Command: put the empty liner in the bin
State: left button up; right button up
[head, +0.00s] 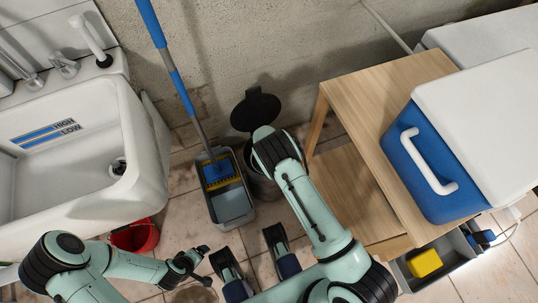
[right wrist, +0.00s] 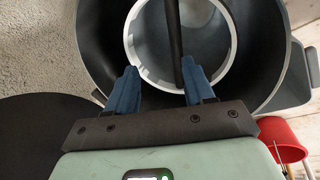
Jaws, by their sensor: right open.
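The grey bin (head: 258,187) stands against the wall with its round black lid (head: 255,110) swung open, partly hidden by my right arm in the head view. The right wrist view looks down into the bin (right wrist: 95,45). Inside it is a grey liner with a white rim (right wrist: 133,38) and a dark bar (right wrist: 173,35) across its mouth.
A mop bucket (head: 234,207) with a blue-handled mop (head: 170,65) stands left of the bin. A red bucket (head: 135,237) sits below the sink (head: 85,165). A wooden table (head: 350,95) with a blue cooler (head: 425,165) is on the right.

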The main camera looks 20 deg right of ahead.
pick_arm(q)
jog(key=w+r+p, duration=0.3)
jog(key=r+p, duration=1.2)
jog(key=r, duration=0.2)
jog(key=s+d+m+g+h, duration=0.1)
jog(key=s+d+g, duration=0.15)
jog(key=s, duration=0.35)
jog(key=s+d+g+h, duration=0.1)
jog(key=s+d, duration=0.2)
jog(key=s, duration=0.2)
jog(key=w+r+p, duration=0.6)
jog(key=r, duration=0.1)
jog(key=shift+d+r+t, duration=0.15)
jog(key=shift+r+t, duration=0.2)
jog(key=shift+t, duration=0.1)
pick_arm(e)
notch_tip(320, 180, up, 39)
jog(key=shift+f, duration=0.2)
